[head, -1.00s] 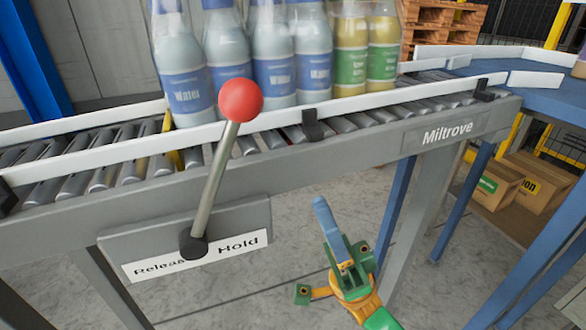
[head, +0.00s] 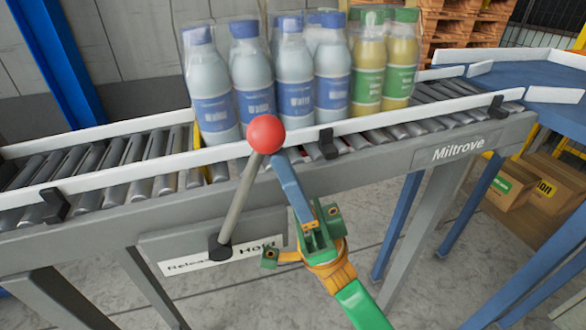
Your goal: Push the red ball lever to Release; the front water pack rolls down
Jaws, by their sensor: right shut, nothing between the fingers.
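The lever with the red ball (head: 265,134) leans right, toward the Hold side of its Release/Hold label plate (head: 205,262). My right gripper (head: 279,162) is shut and empty. Its blue fingers point up, with the tips just right of the lever rod below the ball. I cannot tell whether they touch it. The front water pack (head: 252,90), clear-wrapped bottles with blue caps and labels, stands upright on the roller conveyor (head: 125,160). A yellow stop (head: 193,138) is at its left side. My left gripper is not in view.
Green-capped bottles (head: 400,70) stand right of the water pack. White guide rails (head: 120,178) run along the conveyor. The rollers left of the pack are empty. Cartons (head: 512,185) sit under the blue table at right, and wooden pallets (head: 455,25) stand behind.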

